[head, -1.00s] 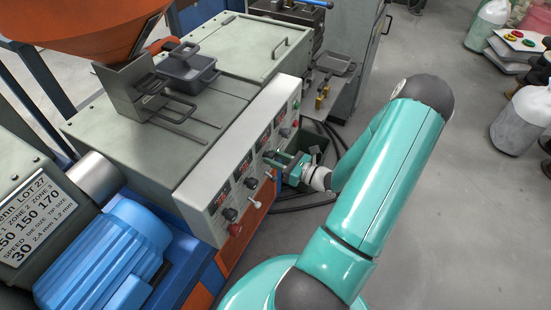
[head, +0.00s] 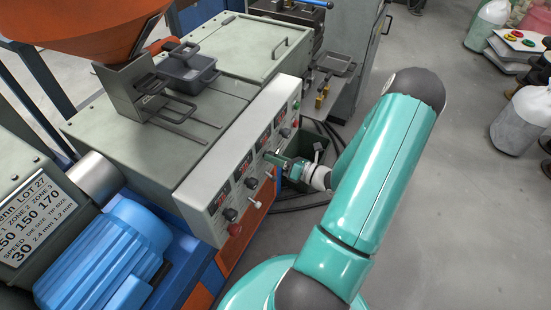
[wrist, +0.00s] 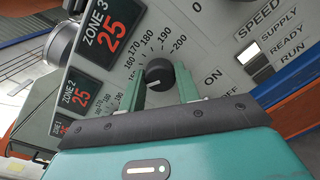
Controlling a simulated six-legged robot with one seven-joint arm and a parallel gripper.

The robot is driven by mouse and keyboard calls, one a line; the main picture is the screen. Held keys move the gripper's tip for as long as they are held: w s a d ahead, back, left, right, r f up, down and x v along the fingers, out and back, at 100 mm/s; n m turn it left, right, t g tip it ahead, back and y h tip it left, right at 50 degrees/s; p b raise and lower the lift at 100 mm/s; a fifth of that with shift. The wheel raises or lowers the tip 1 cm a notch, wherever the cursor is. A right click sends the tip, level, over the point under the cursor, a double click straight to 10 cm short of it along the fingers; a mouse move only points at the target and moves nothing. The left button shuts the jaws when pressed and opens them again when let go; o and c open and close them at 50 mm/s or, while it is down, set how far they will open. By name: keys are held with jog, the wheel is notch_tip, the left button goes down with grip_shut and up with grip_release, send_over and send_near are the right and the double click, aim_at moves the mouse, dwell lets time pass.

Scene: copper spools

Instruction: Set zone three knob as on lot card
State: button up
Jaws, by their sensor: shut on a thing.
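The zone three knob (wrist: 157,74) is a round black knob in the wrist view, beneath the red ZONE 3 display (wrist: 112,35) reading 25. Printed marks from about 160 to 200 show around its dial. My gripper (wrist: 159,84) has one green finger on each side of the knob and is shut on it. The knob's exact setting is hard to read. In the head view my gripper (head: 275,158) is at the control panel (head: 240,150) and largely hides this knob.
Other black knobs (head: 230,214) and small switches line the panel close to my gripper. A blue motor (head: 105,255) stands at lower left.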

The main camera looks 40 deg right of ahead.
jog(key=m, duration=1.1)
jog(key=shift+m, duration=0.4)
dwell(0.3)
jog(key=o, duration=1)
jog(key=v, duration=1.3)
jog(key=shift+s+d+r, duration=0.25)
jog(key=shift+s+d, duration=0.05)
jog(key=shift+s, duration=0.05)
